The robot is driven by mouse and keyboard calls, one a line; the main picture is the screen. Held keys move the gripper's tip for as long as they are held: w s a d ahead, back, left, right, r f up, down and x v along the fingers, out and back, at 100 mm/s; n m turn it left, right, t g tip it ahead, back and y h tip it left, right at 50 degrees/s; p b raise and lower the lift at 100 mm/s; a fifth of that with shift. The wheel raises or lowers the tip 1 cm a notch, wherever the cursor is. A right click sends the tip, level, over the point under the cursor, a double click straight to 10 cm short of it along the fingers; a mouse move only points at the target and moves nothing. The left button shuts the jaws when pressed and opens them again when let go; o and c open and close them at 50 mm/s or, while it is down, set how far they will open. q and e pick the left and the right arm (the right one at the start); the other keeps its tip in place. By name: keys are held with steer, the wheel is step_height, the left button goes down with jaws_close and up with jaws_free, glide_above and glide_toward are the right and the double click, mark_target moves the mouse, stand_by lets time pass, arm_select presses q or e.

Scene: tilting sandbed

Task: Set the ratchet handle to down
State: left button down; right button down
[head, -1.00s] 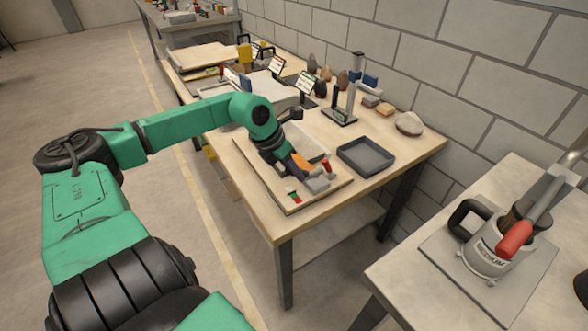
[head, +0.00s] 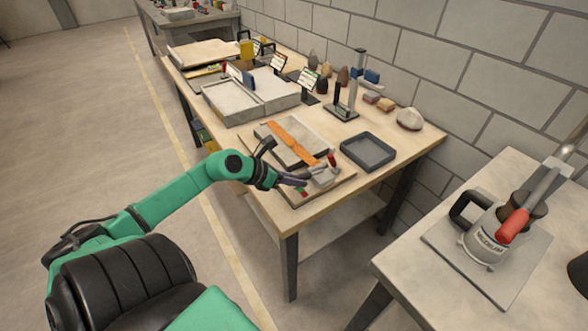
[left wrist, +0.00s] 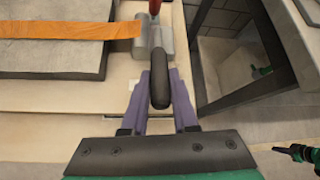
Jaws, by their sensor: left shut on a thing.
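The ratchet is a small grey block with a red knob (head: 331,158), at the front corner of the sandbed's wooden board. It also shows in the left wrist view as a grey housing (left wrist: 153,38), with a red piece at the top edge. A dark rounded handle (left wrist: 160,88) extends from the housing towards me. My left gripper (left wrist: 160,80) has its purple fingers closed on both sides of this handle. In the head view my left gripper (head: 303,181) is at the ratchet, hiding most of the handle. The sandbed tray (head: 268,141) carries an orange strip (head: 296,137).
A blue-grey empty tray (head: 369,150) stands right of the sandbed. A pale two-part box (head: 236,103) and several stones and small stands are behind. A second table (head: 405,262) at the right holds a metal device with a red grip. The floor at left is clear.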

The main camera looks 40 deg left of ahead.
arm_select(q)
steer(key=shift+f+t, duration=0.2)
steer(key=shift+t, duration=0.1)
steer(key=shift+s, duration=0.1)
steer(key=c, duration=0.7)
jaws_free()
steer(key=v, duration=1.4)
steer(key=shift+s+a+r, duration=0.1)
steer(key=shift+a+r, duration=0.05)
steer(key=shift+a, duration=0.05)
